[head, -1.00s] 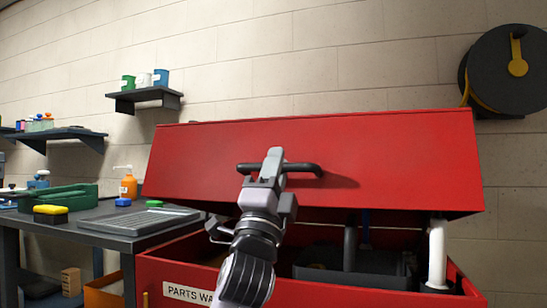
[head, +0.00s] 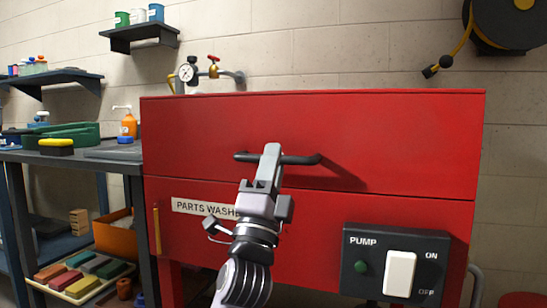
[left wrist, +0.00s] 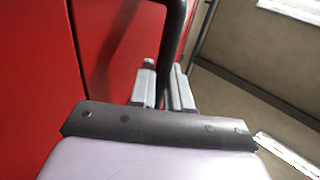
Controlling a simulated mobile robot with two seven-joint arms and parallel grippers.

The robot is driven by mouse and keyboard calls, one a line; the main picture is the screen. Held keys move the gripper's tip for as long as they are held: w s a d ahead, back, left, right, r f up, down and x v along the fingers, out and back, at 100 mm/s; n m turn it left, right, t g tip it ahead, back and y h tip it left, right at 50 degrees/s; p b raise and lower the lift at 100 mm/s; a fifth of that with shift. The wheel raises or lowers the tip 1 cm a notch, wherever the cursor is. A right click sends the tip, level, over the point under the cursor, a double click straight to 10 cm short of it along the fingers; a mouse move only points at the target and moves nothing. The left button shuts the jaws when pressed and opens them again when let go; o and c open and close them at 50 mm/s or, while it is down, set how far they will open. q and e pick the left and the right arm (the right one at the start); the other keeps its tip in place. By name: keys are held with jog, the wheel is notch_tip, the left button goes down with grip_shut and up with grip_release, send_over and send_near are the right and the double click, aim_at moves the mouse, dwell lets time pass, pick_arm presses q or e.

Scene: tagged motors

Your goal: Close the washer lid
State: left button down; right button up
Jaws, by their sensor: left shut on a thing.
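The red washer lid (head: 400,135) is down, its front panel lying directly above the red washer body (head: 310,225) with only a thin seam between them. The black bar handle (head: 305,159) sits across the lid's front. My left gripper (head: 270,155) is shut on the handle near its middle. In the left wrist view the dark handle (left wrist: 173,40) passes between my two fingers, with the red lid (left wrist: 35,60) on the left. The inside of the washer is hidden. My right gripper is not in view.
A pump switch box (head: 400,265) is on the washer's front at the right. A dark workbench (head: 115,153) with a soap bottle (head: 129,125) stands at the left. A gauge (head: 187,73) and pipes show behind the lid. A hose reel (head: 500,25) hangs at upper right.

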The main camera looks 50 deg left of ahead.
pick_arm(q)
jog(key=shift+w+f, duration=0.15)
jog(key=shift+f, duration=0.05)
jog(key=c, duration=1.2)
grip_release()
jog(key=shift+w+a, duration=0.1)
jog(key=shift+o, duration=0.2)
